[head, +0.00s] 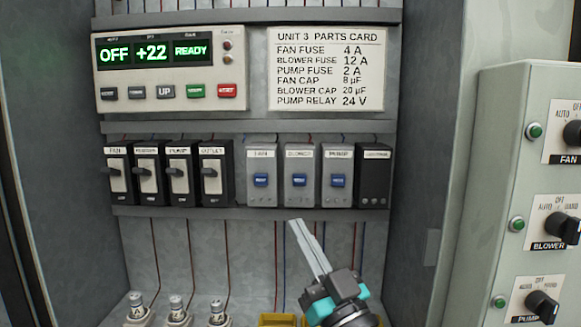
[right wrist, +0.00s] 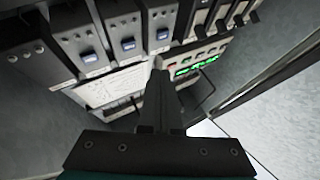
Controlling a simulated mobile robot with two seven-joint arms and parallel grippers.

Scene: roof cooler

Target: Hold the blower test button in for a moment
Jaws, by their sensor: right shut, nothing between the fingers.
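The blower module (head: 300,160) is a grey block in the middle of the lower row, with a blue test button (head: 299,181) on its face. The button also shows in the right wrist view (right wrist: 128,43), as the middle one of three blue buttons. My right gripper (head: 297,224) is shut and empty. Its long fingers point up and left, and in the head view the tips appear just below the blower module, apart from the button. The fingertips also show in the right wrist view (right wrist: 158,66). My left gripper is in neither view.
Similar blue buttons sit either side, on the fan module (head: 261,180) and pump module (head: 338,181). Black breakers (head: 146,172) stand left, a dark module (head: 375,176) right. The display panel (head: 168,68) reads OFF, +22, READY. A rail (head: 170,213) runs below the modules.

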